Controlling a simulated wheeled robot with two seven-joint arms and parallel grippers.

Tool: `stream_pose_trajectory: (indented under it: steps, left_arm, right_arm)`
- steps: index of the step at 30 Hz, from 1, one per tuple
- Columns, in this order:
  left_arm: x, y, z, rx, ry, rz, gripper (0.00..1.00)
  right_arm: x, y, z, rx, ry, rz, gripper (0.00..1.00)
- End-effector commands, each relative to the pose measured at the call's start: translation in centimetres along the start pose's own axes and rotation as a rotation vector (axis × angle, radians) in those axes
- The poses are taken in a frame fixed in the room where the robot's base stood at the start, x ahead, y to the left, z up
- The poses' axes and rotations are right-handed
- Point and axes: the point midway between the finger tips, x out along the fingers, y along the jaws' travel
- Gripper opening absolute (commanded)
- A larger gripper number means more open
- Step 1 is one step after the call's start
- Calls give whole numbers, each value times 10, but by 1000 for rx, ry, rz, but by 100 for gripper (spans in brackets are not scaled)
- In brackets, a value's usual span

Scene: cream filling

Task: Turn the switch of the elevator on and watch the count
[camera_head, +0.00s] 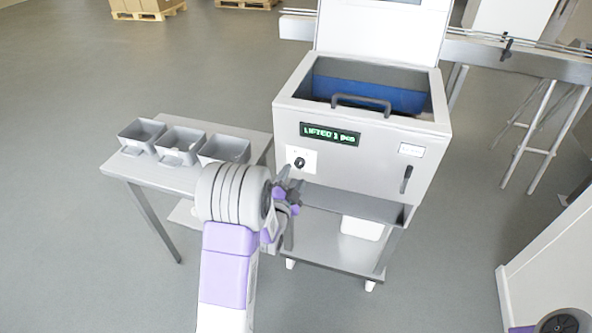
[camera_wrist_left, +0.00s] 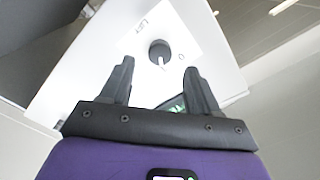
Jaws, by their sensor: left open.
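The elevator (camera_head: 350,150) is a white box-shaped machine with an open lid and blue inside. Its display (camera_head: 331,134) reads "LIFTED 1 pcs" in green. The switch (camera_head: 300,162) is a round black knob on a white plate below the left of the display. In the left wrist view the switch (camera_wrist_left: 160,50) shows a white mark pointing toward the gripper. My left gripper (camera_head: 291,187) is just below and in front of the switch. In the left wrist view its fingers (camera_wrist_left: 158,82) are apart and empty, with the knob beyond them, apart from it. My right gripper is not in view.
A metal table (camera_head: 122,168) with several grey bins (camera_head: 225,149) stands left of the elevator. A black handle (camera_head: 405,180) is on the front panel at right. A white container (camera_head: 362,228) is on the lower shelf. A conveyor (camera_head: 520,58) runs behind. Floor is clear at left.

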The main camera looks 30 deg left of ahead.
Motion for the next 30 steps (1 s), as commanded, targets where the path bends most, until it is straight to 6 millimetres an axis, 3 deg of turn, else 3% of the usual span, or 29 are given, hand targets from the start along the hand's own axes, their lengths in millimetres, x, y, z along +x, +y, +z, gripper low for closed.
stream_pose_trajectory:
  steps: [3,8,25,28,30]
  left_arm:
    - [-17,0,0,0,-2,0,61]
    - [-28,0,0,1,-1,-1,61]
    - [-30,2,1,-3,-4,5,61]
    - [-32,19,7,-47,-45,63,61]
    - [-37,46,16,-120,-113,153,61]
  right_arm:
    - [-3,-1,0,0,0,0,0]
    - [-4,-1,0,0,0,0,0]
    - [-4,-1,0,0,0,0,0]
    - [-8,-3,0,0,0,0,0]
    - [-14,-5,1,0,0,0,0]
